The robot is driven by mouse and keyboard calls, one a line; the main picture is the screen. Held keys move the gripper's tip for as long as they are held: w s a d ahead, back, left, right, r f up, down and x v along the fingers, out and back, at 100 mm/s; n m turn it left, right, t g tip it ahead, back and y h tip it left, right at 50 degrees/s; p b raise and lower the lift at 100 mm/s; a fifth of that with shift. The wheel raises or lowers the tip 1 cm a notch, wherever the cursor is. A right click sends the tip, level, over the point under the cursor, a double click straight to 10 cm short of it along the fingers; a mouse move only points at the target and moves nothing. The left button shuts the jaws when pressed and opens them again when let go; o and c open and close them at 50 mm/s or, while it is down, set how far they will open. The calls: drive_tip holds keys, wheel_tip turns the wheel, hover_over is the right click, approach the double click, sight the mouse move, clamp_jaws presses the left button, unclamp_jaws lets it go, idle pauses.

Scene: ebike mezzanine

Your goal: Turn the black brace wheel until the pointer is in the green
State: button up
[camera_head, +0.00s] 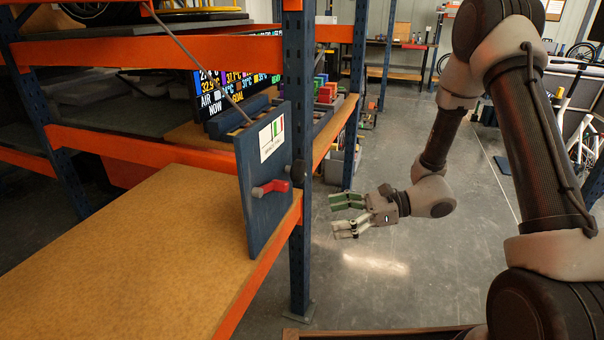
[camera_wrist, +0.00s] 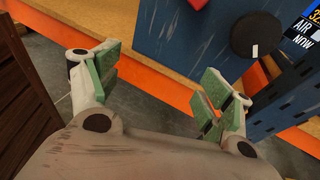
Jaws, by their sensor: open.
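The black brace wheel (camera_wrist: 255,35) is a round disc with a small white mark, on the blue panel (camera_wrist: 185,35) at the upper right of the wrist view. In the head view the wheel (camera_head: 292,173) shows nearly edge-on at the right side of the upright panel (camera_head: 264,225). A white card (camera_head: 272,138) with green and red bands is on the panel's face; the pointer is too small to tell. My gripper (camera_head: 342,215) is open and empty, to the right of the panel and apart from the wheel. Its green-padded fingers also show in the wrist view (camera_wrist: 158,88).
A red handle (camera_head: 270,188) sticks out of the panel's face. The blue rack post (camera_head: 300,240) stands close beside the panel. The wooden shelf (camera_head: 120,260) has an orange front beam (camera_head: 258,285). The grey floor (camera_head: 400,270) around my gripper is clear.

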sight(304, 173)
drive_tip(key=w+a+r+m+t+y, duration=0.2)
drive_tip(key=w+r+m+t, duration=0.35)
drive_tip(key=w, duration=0.45)
drive_tip(key=shift+n+t, duration=0.25)
drive_tip(key=x, duration=0.7)
drive_tip(key=shift+a+f, duration=0.2)
drive_tip(key=shift+f, duration=0.2)
drive_tip(key=c, duration=1)
